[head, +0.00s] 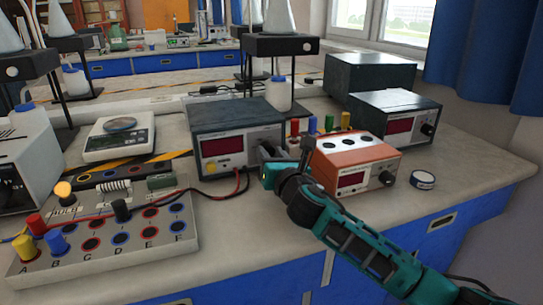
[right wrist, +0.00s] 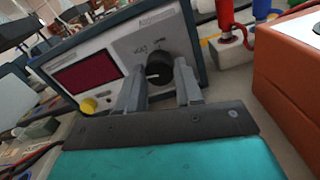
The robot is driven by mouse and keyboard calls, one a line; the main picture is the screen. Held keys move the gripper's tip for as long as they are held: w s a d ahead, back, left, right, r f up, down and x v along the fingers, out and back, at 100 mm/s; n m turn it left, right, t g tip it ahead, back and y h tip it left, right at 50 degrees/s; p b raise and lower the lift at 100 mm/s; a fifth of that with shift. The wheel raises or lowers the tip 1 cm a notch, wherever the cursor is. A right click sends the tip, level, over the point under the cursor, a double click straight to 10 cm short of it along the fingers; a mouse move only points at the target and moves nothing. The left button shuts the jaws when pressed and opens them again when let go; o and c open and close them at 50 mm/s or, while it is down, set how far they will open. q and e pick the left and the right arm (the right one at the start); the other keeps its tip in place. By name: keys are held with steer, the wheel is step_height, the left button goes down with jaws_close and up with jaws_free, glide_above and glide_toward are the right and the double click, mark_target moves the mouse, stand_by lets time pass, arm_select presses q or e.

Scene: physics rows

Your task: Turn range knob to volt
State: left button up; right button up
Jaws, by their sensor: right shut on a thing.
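The grey meter box (head: 222,117) stands on the bench in the middle of the head view, with a dark red display and a yellow socket on its pale front. Its black range knob (right wrist: 158,68) shows in the right wrist view, with small lettering above it, seemingly VOLT on the left. My right gripper (head: 266,153) reaches the right end of the meter's front and hides the knob in the head view. In the right wrist view its two grey fingers (right wrist: 160,88) are shut on the knob, one on each side. My left gripper is not in view.
An orange-topped instrument (head: 352,157) stands just right of my right gripper. A plug board (head: 105,240) with cables lies at the front left. A scale (head: 119,138) and another grey meter (head: 395,115) stand farther off. Bare bench lies in front of the meter.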

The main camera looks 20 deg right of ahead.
steer(key=shift+c, duration=0.8)
steer(key=shift+m, duration=0.3)
steer(key=shift+r+m+p, duration=0.1)
steer(key=shift+m+p, duration=0.4)
steer(key=shift+p, duration=0.1)
steer(key=shift+m+p, duration=0.6)
steer(key=shift+m, duration=0.6)
steer(key=m+p, duration=0.1)
steer(key=m, duration=0.3)
steer(key=shift+m+p, duration=0.3)
steer(key=shift+m, duration=0.6)
steer(key=o, duration=1)
